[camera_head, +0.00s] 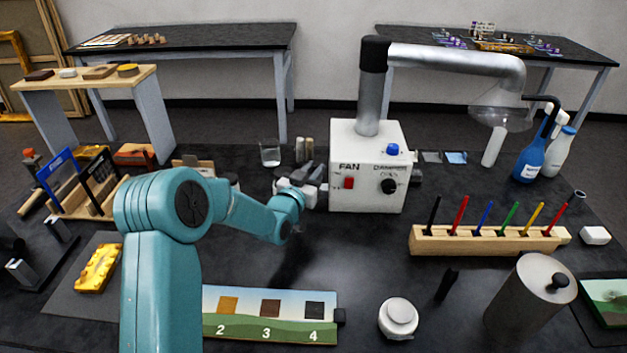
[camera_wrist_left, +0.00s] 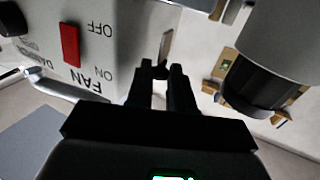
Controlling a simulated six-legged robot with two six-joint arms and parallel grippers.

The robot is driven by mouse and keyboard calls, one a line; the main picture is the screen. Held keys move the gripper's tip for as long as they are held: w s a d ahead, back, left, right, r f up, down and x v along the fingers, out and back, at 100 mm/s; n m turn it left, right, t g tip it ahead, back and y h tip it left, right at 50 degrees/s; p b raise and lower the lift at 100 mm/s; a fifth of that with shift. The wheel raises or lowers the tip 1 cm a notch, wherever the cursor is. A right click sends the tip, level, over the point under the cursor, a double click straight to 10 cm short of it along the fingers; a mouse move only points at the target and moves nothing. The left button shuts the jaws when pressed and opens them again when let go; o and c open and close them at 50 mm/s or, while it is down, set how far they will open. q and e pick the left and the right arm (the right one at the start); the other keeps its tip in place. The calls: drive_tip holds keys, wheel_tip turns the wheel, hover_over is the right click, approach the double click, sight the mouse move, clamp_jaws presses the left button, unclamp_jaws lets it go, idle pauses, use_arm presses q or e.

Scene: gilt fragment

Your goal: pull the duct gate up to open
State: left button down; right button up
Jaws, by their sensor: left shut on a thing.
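The white fan box (camera_head: 368,165) stands mid-table with a red switch, a blue knob and a black dial. A grey duct with a black elbow rises from its top. My left arm reaches to the box's left side. My left gripper (camera_head: 312,178) is there, partly hidden by its own wrist. In the left wrist view, the black fingers (camera_wrist_left: 160,75) are shut on the end of a thin grey tab, which I take for the duct gate (camera_wrist_left: 166,46), beside the box. How far the gate is raised cannot be told. My right gripper is in neither view.
A glass beaker (camera_head: 270,153) stands left of the gripper. A wooden pen rack (camera_head: 488,240) is at the right, near a metal canister (camera_head: 530,300). A numbered picture strip (camera_head: 270,315) and a white round jar (camera_head: 398,318) lie in front.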

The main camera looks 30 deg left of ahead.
use_arm(q)
drive_tip(key=shift+r, duration=0.15)
drive_tip(key=c, duration=1.3)
unclamp_jaws()
drive_tip(key=shift+o, duration=0.2)
drive_tip(key=shift+s+r, duration=0.15)
drive_tip(key=s+d+b, duration=0.2)
drive_tip(key=s+b, duration=0.1)
drive_tip(key=s, duration=1.3)
drive_tip(key=shift+d+b, duration=0.35)
drive_tip(key=shift+s, duration=0.1)
